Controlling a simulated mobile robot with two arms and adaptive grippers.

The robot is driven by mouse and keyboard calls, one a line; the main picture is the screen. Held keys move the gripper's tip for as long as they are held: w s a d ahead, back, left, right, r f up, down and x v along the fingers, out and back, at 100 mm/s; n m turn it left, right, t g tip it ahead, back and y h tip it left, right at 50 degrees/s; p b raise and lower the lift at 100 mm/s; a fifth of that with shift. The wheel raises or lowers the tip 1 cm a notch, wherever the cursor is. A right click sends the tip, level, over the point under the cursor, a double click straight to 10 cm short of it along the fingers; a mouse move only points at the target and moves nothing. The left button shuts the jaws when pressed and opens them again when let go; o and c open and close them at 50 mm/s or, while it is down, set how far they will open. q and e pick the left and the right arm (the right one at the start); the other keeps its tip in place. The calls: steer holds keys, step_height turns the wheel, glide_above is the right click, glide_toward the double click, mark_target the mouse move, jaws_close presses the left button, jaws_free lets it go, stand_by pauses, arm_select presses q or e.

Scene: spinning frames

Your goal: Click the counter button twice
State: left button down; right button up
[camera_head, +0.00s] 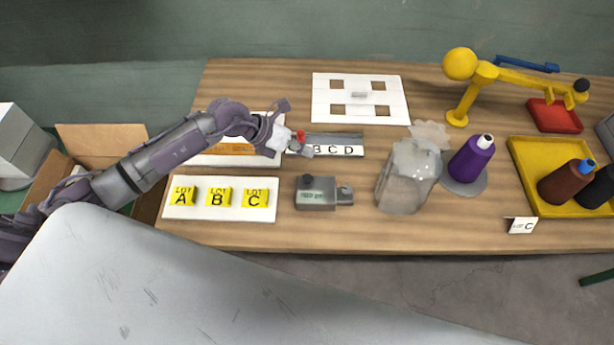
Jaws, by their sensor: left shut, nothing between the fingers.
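My right gripper is not in view.
A white board with yellow LOT A, B, C blocks (217,197) lies left of the device. A lettered strip (340,150) lies behind. A yellow tray (526,167) holds more spools.

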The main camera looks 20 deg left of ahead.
mark_target(305, 178)
arm_select(q)
step_height(305, 178, down, 8)
steer(key=b, duration=0.6)
steer(key=shift+r, duration=0.1)
steer(key=shift+f+b, duration=0.45)
stand_by(0.7)
steer(key=shift+f+b, duration=0.3)
steer(key=shift+f, duration=0.15)
steer(key=shift+f+b, duration=0.45)
steer(key=shift+f, duration=0.2)
stand_by(0.6)
stand_by(0.3)
steer(key=shift+r+p, duration=0.9)
steer(key=shift+r, duration=0.2)
